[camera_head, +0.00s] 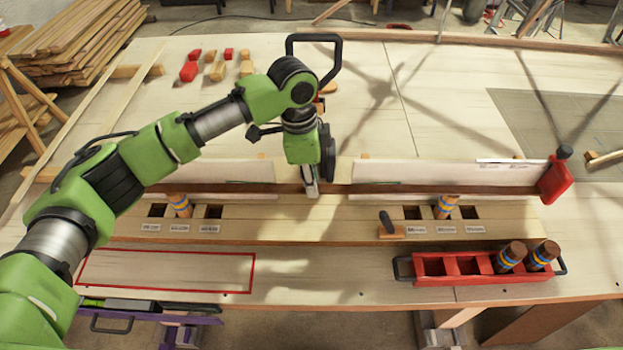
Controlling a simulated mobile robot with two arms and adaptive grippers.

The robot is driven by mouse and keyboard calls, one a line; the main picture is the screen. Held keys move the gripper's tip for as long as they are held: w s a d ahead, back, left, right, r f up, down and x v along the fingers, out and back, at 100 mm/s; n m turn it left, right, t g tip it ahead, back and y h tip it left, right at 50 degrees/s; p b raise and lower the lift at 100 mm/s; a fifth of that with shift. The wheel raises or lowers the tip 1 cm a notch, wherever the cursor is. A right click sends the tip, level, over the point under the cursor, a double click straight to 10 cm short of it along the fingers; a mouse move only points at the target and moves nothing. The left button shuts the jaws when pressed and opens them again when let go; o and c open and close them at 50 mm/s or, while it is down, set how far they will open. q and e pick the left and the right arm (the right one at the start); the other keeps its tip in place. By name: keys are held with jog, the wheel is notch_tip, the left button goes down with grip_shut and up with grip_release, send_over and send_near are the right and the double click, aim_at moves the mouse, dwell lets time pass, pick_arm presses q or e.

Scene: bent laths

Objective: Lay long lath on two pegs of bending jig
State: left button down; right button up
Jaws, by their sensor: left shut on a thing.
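The bending jig (300,226) is a long wooden board across the table, with square holes and small labels. Two pegs with blue and yellow bands stand in it, a left peg (180,206) and a right peg (445,207). A long, thin dark brown strip, seemingly the long lath (420,189), runs left to right just behind the pegs. My left gripper (312,190) is shut on it near the middle, between the pegs. I cannot tell whether the lath touches the pegs or hangs above them. My right gripper is not in view.
A red tray (430,281) with two more banded pegs (511,256) stands front right. A red piece with a black knob (555,180) is at the strip's right end. A black-handled block (390,228) lies on the jig. A red-outlined area (165,272) at front left is bare.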

pick_arm(q)
jog(key=shift+f, duration=0.45)
jog(key=c, duration=1.6)
grip_release()
jog(key=shift+a+r+p, duration=0.2)
jog(key=shift+r+p, duration=1.3)
jog(key=shift+p, duration=0.1)
jog(key=shift+a+r+p, duration=0.15)
jog(key=shift+r+p, duration=1.3)
jog(key=shift+p, duration=0.1)
jog(key=shift+r, duration=0.1)
notch_tip(320, 180, up, 2)
jog(key=p, duration=0.2)
jog(key=shift+r+p, duration=0.15)
jog(key=shift+p, duration=0.2)
notch_tip(320, 180, up, 4)
jog(key=shift+r, duration=0.25)
